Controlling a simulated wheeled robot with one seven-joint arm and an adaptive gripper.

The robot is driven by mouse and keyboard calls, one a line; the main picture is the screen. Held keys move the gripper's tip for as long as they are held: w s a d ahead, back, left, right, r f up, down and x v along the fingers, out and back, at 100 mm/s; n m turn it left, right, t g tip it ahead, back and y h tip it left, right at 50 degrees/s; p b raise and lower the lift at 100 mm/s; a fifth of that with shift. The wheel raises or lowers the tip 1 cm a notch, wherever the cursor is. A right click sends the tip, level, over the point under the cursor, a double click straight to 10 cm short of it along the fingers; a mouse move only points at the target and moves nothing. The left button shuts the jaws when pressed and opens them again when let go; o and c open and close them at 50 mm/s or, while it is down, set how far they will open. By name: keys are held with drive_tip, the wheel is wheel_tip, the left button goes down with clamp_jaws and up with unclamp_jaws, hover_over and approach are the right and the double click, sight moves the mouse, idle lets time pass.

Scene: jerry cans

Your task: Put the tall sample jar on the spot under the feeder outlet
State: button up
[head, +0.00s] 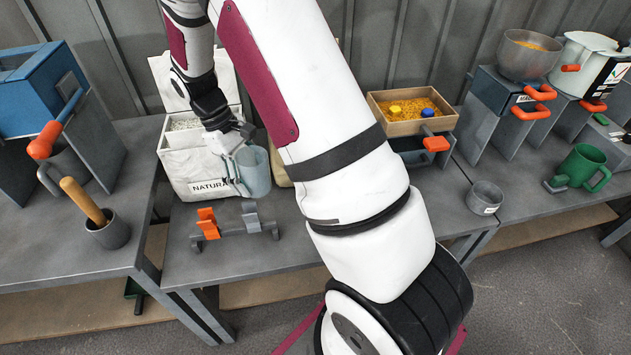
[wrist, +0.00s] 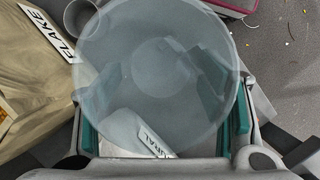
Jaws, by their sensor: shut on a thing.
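The tall sample jar (head: 256,172) is a see-through blue-grey cup. My gripper (head: 236,160) is shut on it and holds it in front of the white box labelled NATURAL, above the middle table. In the wrist view the jar (wrist: 155,70) fills the middle, its round rim towards the camera, with teal finger pads of my gripper (wrist: 165,115) on both sides. It looks empty. I cannot tell for certain which stand is the feeder; a wooden hopper (head: 405,127) of orange grain with an orange handle (head: 436,144) stands right of my arm. Any spot below it is hidden or unclear.
The white NATURAL box (head: 178,145) stands close behind the jar. A low rack with orange and grey clips (head: 236,226) lies in front. A small grey cup (head: 484,197) and green mug (head: 584,167) stand to the right. My arm hides the middle of the table.

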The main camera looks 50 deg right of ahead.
drive_tip(key=d+f+n+h+b, duration=0.1)
drive_tip(key=d+f+n+b, duration=0.1)
drive_tip(key=d+f+b, duration=0.4)
drive_tip(key=n+b, duration=0.1)
drive_tip(key=b, duration=0.1)
approach(291, 211)
drive_tip(key=x, duration=0.5)
drive_tip(key=shift+s+f, duration=0.2)
drive_tip(key=shift+s, duration=0.1)
drive_tip(key=shift+f, duration=0.15)
drive_tip(key=o, duration=0.9)
drive_tip(key=shift+c, duration=0.2)
